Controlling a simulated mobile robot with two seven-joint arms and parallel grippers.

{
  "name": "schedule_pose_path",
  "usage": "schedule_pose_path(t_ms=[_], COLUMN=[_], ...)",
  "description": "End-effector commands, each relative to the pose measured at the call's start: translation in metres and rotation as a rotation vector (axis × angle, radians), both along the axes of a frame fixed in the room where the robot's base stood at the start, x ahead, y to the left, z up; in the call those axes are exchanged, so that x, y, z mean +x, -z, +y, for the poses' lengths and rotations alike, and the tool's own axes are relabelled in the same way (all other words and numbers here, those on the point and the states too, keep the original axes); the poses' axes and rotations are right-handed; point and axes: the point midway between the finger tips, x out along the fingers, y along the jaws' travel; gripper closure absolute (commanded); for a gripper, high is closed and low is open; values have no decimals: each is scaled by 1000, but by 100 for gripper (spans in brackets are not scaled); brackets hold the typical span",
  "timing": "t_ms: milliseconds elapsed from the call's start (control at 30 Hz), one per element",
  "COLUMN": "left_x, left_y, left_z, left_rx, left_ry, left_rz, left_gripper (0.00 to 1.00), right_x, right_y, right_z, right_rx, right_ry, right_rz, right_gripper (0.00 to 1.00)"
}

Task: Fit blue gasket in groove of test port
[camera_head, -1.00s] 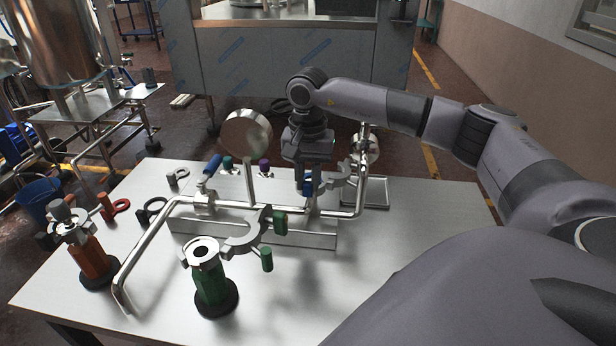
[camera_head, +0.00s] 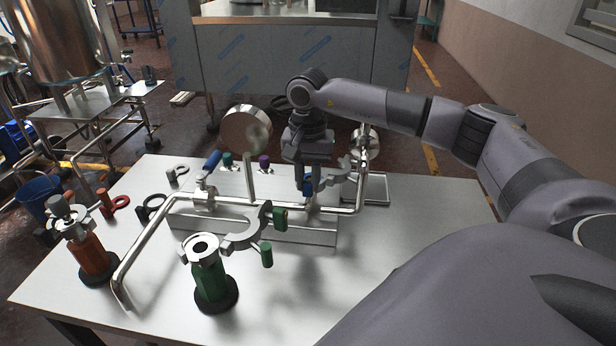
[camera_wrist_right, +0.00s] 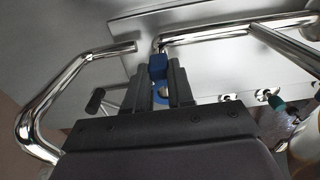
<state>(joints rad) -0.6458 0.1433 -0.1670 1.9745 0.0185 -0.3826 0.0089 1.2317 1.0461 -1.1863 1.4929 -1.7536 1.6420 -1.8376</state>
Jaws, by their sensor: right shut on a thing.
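My right gripper (camera_head: 306,188) points down over the right part of the steel pipe assembly (camera_head: 270,207). It is shut on the blue gasket (camera_head: 308,184), of which only a small part shows in the head view. In the right wrist view the gasket's blue tab (camera_wrist_right: 158,66) is between the fingertips, and a blue curved part shows farther back between the fingers. The test port is not clearly visible under the gripper, so I cannot tell whether the gasket touches it. My left gripper is not in view.
An open clamp with green grips (camera_head: 250,232) hangs at the front of the pipe. Green (camera_head: 210,280) and orange (camera_head: 93,258) stands are at the front and left. A round gauge (camera_head: 246,130) rises behind the pipe. The table's right front is clear.

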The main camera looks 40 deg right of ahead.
Motion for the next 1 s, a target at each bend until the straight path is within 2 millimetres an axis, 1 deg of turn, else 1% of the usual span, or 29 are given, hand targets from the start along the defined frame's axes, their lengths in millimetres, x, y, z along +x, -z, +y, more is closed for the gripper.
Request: schedule_pose_path(t_ms=[267, 300, 333, 367, 700, 767, 1000], left_x=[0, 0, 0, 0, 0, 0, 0], left_y=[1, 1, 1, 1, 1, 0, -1], left_z=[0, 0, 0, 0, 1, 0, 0], left_rx=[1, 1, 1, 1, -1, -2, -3], left_ry=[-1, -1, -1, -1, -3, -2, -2], left_rz=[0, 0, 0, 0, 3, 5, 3], left_gripper=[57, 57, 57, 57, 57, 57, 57], right_x=[0, 0, 0, 0, 0, 0, 1], right_y=[3, 2, 2, 2, 2, -4, -45], right_z=[0, 0, 0, 0, 0, 0, 0], right_rx=[0, 0, 0, 0, -1, 0, 1], right_ry=[0, 0, 0, 0, 0, 0, 0], right_rz=[0, 0, 0, 0, 1, -2, -4], right_gripper=[100, 65, 55, 48, 48, 48, 48])
